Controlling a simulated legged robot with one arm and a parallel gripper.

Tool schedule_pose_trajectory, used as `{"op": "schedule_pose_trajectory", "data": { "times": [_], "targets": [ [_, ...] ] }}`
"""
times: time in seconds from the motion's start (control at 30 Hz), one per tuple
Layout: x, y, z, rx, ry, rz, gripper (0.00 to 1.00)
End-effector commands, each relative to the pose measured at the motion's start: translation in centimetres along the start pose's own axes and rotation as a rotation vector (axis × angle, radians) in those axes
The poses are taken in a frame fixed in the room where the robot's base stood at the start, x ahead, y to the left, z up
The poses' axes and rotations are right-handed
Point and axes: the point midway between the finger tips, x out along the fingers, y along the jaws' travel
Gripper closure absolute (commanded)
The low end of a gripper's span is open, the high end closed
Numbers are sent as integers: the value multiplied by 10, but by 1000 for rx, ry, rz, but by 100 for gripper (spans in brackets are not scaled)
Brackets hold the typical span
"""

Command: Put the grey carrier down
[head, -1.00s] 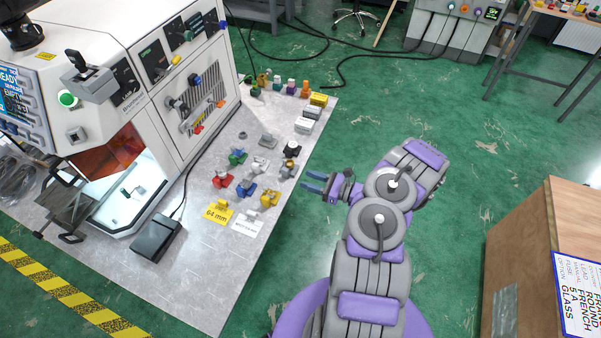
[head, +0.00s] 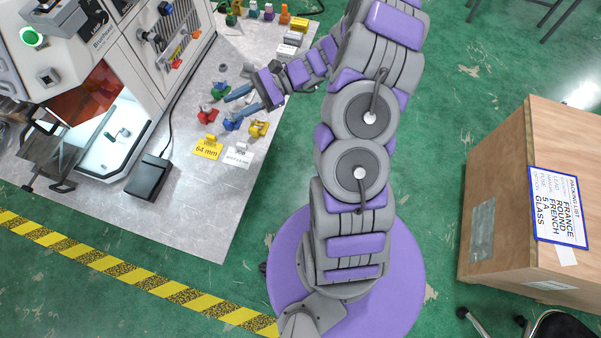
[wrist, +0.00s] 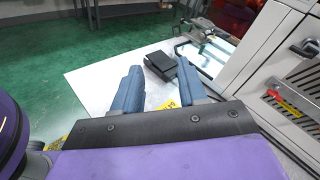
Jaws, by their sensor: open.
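My gripper (head: 227,106) is open over the right part of the grey table, among small coloured pieces. A small grey piece (head: 248,67), possibly the grey carrier, sits on the table just beyond my gripper; its shape is too small to be sure. In the wrist view my gripper (wrist: 158,72) has its two blue fingers apart with nothing held between them. No grey carrier can be made out in the wrist view. My arm and fingers hide some of the pieces in the head view.
Red (head: 208,114), blue (head: 231,124) and yellow (head: 259,128) pieces stand close to the fingers. A yellow 64 mm card (head: 207,148) and a white card (head: 238,157) lie in front. A black box (head: 149,177) sits by the white machine (head: 118,45).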

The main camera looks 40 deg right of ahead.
Motion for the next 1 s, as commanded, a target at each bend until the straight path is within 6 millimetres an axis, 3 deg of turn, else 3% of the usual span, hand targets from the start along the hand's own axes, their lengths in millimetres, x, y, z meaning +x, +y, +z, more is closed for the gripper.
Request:
{"op": "schedule_pose_trajectory", "data": {
  "times": [0.03, 0.2, 0.53, 0.77, 1.0],
  "targets": [
    [10, 4, 18, -41, 7, 63, 58],
    [34, 30, 68, -168, 44, 276, 58],
    [60, 102, 142, -415, 164, 674, 58],
    [45, 149, 173, -584, 272, 921, 58],
    [11, 190, 196, -760, 411, 1148, 58]
  ]
}}
